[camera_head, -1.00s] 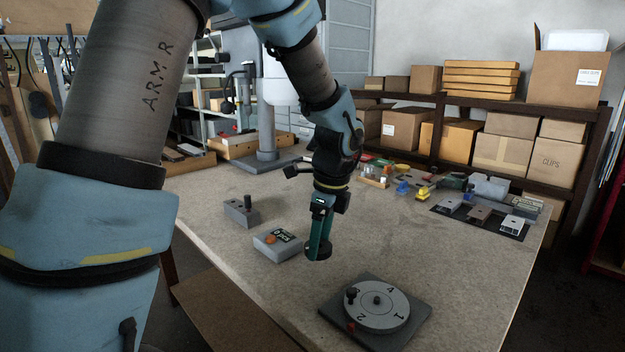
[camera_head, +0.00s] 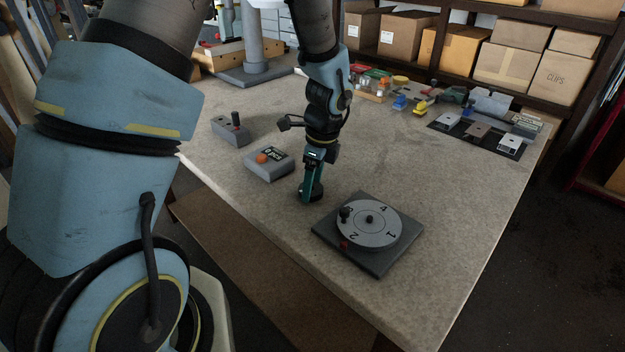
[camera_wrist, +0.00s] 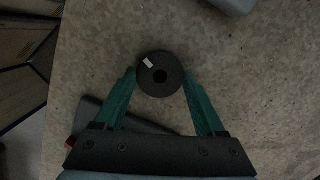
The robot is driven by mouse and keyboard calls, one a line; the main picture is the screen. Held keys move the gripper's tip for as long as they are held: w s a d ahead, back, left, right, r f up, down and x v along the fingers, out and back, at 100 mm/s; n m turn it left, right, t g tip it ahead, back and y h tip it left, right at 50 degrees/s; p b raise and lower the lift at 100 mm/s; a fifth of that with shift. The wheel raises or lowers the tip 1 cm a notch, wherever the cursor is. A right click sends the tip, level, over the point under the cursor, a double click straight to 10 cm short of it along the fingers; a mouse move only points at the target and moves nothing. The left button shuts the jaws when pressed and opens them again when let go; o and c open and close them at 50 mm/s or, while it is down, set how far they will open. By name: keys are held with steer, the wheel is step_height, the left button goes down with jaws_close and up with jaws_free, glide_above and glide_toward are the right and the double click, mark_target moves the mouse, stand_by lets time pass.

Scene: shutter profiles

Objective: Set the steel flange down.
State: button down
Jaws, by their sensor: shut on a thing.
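The steel flange is a dark round disc with a centre hole and a small pale mark. It shows in the wrist view (camera_wrist: 150,82) and, small, at the bottom of my gripper in the head view (camera_head: 311,198). My gripper (camera_wrist: 161,74) has its two green fingers on opposite sides of the flange, shut on it. In the head view my gripper (camera_head: 312,190) points straight down over the bench. The flange is low over the bench top; I cannot tell whether it touches.
An indexing dial on a square plate (camera_head: 398,254) stands right of my gripper. A grey box with an orange button (camera_head: 283,167) is to its left, with another grey block (camera_head: 228,134) behind. The bench (camera_head: 290,230) in front is bare. Small parts lie at the back.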

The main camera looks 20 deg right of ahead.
mark_target(320, 190)
steer(key=shift+f, duration=0.2)
jaws_free()
steer(key=shift+r, duration=0.1)
step_height(320, 190, up, 12)
steer(key=s+d+b, duration=0.1)
steer(key=b, duration=0.1)
steer(key=s+a+f+n+h, duration=0.1)
steer(key=s+a+f+n, duration=0.1)
steer(key=a+n, duration=2.3)
steer(key=shift+a+h, duration=0.3)
steer(key=shift+a, duration=0.6)
